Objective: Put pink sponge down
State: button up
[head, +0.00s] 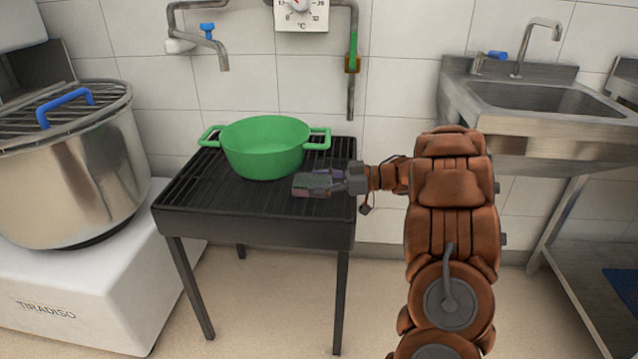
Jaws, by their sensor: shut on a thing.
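My gripper (318,184) reaches in from the right over the black slatted stand (190,198). It is shut on the pink sponge (297,190), of which only a small pinkish edge shows at the fingertips; the fingers hide most of it. The gripper is low over the right part of the slatted top, in front of and to the right of a green pot (264,150). I cannot tell whether the sponge touches the slats.
The green two-handled pot stands on the back of the stand. A large steel mixer bowl (75,170) with a wire lid is at left. A steel sink (550,105) is at right. The front left of the slatted top is clear.

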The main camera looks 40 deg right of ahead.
jog(key=shift+f, duration=0.1)
jog(key=o, duration=0.3)
jog(key=shift+f, duration=0.1)
jog(key=o, duration=0.4)
jog(key=shift+o, duration=0.2)
jog(key=shift+f+b, duration=0.2)
jog(key=shift+b, duration=0.65)
